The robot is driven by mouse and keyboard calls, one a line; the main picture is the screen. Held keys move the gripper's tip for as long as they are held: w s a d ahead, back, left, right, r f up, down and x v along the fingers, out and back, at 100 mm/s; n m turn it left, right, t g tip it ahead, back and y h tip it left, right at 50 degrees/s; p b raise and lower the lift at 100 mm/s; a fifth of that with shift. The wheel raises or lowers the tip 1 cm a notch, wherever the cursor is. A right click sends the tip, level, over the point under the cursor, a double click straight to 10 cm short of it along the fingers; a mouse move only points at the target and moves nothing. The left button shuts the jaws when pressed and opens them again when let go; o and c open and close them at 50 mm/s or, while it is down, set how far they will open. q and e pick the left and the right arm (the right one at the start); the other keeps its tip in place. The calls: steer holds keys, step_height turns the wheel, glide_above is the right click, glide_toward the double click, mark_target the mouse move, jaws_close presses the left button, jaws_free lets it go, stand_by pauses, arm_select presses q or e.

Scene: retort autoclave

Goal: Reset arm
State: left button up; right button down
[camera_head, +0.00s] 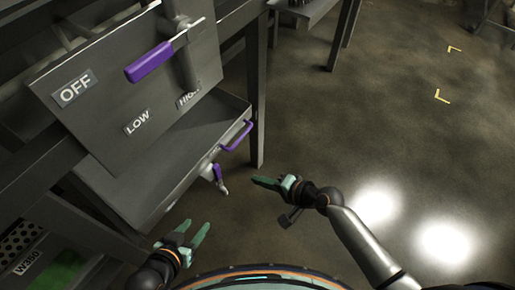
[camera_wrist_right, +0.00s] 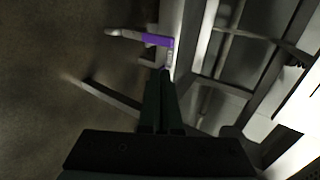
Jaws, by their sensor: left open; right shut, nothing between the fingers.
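My left gripper (camera_head: 190,235) is at the bottom of the head view, its two green fingers apart and empty, in front of the lower metal box. My right gripper (camera_head: 262,182) is right of it, over the floor, with its fingers together and nothing between them. In the right wrist view the closed fingers (camera_wrist_right: 160,100) point up the picture toward a purple handle (camera_wrist_right: 157,41). My right gripper is apart from the metal box and its handles in the head view. My right forearm reaches in from the lower right.
A metal panel (camera_head: 110,95) marked OFF, LOW and HIGH carries a purple-handled lever (camera_head: 150,62). Below it, a metal box (camera_head: 165,165) has a purple bar handle (camera_head: 237,135) and a small purple latch (camera_head: 217,172). A dark post (camera_head: 257,110) stands behind.

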steer(key=s+d+n+t+h, duration=0.2)
steer(key=s+d+n+h, duration=0.4)
steer(key=s+d+n, duration=0.6)
arm_select(q)
step_height(320, 180, up, 14)
steer(key=s+a+p, duration=0.1)
steer(key=a+p, duration=0.1)
steer(key=p, duration=1.6)
steer(key=shift+s+a+f+n+y, duration=0.2)
steer(key=shift+a+n+y, duration=0.1)
steer(key=shift+a+y, duration=0.1)
arm_select(e)
step_height(320, 180, up, 14)
steer(key=s+d+m+h, duration=0.1)
steer(key=m, duration=0.1)
steer(key=shift+s+d, duration=0.15)
steer(key=shift+s, duration=0.05)
arm_select(q)
steer(key=shift+w+d+f, duration=0.1)
arm_select(e)
steer(key=shift+d+f, duration=0.1)
